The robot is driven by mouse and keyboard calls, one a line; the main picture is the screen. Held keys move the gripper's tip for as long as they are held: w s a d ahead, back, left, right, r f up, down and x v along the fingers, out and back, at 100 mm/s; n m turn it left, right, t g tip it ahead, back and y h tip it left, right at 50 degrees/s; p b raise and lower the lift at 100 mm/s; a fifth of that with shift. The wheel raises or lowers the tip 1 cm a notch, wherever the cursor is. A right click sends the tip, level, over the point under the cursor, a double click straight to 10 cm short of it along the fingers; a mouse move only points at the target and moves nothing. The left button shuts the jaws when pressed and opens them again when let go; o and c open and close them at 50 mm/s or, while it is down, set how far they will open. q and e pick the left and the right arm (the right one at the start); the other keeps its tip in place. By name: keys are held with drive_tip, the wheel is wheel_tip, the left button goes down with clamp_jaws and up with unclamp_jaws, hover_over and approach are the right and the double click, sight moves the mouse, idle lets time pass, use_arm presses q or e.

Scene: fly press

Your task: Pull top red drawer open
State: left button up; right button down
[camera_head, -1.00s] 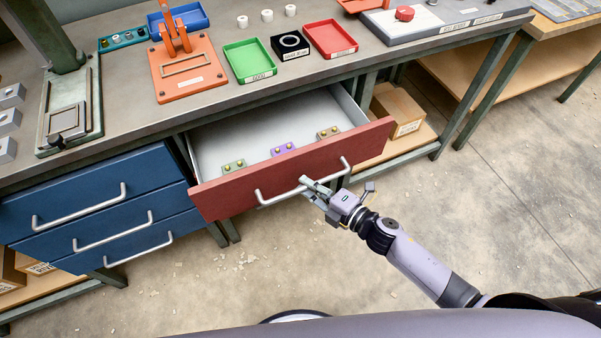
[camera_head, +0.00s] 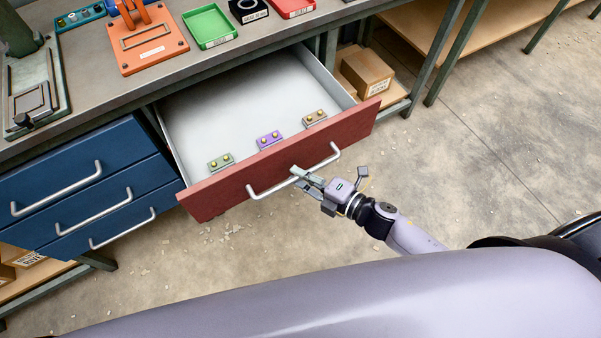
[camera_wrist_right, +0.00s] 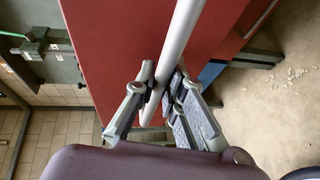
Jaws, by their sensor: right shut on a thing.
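The red drawer (camera_head: 215,192) is pulled well out from under the workbench in the head view. Its grey interior shows, with a green, a purple and a tan small block lying near the front panel. My right gripper (camera_head: 300,177) is shut on the drawer's silver bar handle (camera_head: 268,189), near the handle's middle. In the right wrist view the handle (camera_wrist_right: 180,40) runs between the fingers of the gripper (camera_wrist_right: 160,90), in front of the red panel (camera_wrist_right: 110,40). My left gripper is not in view.
Blue drawers (camera_head: 85,190) stand closed at left. The workbench top (camera_head: 95,85) carries an orange fixture (camera_head: 148,40) and a green tray (camera_head: 208,26). A cardboard box (camera_head: 367,72) sits on the lower shelf at right. Open concrete floor (camera_head: 480,150) lies right of the drawer.

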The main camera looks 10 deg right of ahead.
drive_tip(key=c, duration=1.7)
unclamp_jaws()
drive_tip(key=shift+o, duration=0.2)
drive_tip(key=v, duration=1.2)
drive_tip(key=shift+f, duration=0.1)
drive_tip(key=s+d+f+m+g+h, duration=0.15)
drive_tip(key=d+f+m+h, duration=0.45)
drive_tip(key=f, duration=0.7)
drive_tip(key=s+d+f+m+g+h, duration=0.1)
drive_tip(key=s+d+f+m+h, duration=0.35)
drive_tip(key=f, duration=0.75)
drive_tip(key=s+a+f+m+g, duration=0.1)
drive_tip(key=s+f+m+g, duration=0.3)
drive_tip(key=s+f+m, duration=0.2)
drive_tip(key=s+a+f+m+g, duration=0.2)
drive_tip(key=s+f+m+g, duration=0.2)
drive_tip(key=s+f, duration=0.6)
drive_tip(key=s+m, duration=0.2)
drive_tip(key=s, duration=0.2)
drive_tip(key=shift+a, duration=0.25)
